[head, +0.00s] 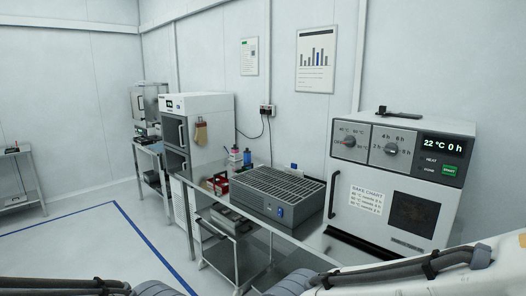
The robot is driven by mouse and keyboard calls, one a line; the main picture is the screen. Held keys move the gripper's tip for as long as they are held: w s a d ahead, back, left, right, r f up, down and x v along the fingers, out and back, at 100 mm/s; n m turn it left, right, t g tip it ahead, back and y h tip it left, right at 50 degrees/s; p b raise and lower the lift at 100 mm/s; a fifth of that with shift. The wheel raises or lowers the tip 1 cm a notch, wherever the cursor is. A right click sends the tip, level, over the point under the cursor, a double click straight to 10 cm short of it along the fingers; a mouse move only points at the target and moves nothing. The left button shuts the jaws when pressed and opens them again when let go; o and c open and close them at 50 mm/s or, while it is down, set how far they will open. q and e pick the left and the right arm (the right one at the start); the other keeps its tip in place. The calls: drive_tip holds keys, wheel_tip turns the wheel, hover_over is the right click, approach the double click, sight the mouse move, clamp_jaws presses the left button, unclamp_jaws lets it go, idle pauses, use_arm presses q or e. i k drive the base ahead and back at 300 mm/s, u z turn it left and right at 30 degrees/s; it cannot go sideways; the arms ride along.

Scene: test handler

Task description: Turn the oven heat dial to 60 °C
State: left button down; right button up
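The oven (395,195) is a white box on the steel bench at the right in the head view. Its heat dial (349,142) is the left one on the grey panel, with a red mark and small temperature labels around it; the exact setting is too small to read. The second dial (391,148) carries hour labels. The display (439,143) reads 22 °C 0 h. The oven door is shut, with a dark handle (334,194) on its left. Parts of my arms show along the bottom edge, well apart from the dial. Both grippers are out of view.
A bake chart (366,200) is on the oven door, and a green start button (449,170) sits below the display. A grey slotted unit (278,194) stands on the bench left of the oven. A white cabinet (205,110) stands farther left.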

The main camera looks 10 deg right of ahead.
sight(350, 140)
drive_tip(key=u, duration=0.2)
drive_tip(key=k, duration=0.4)
drive_tip(key=u, duration=0.45)
drive_tip(key=i, duration=0.95)
drive_tip(key=z, duration=1.1)
drive_tip(key=i, duration=0.8)
drive_tip(key=z, duration=0.65)
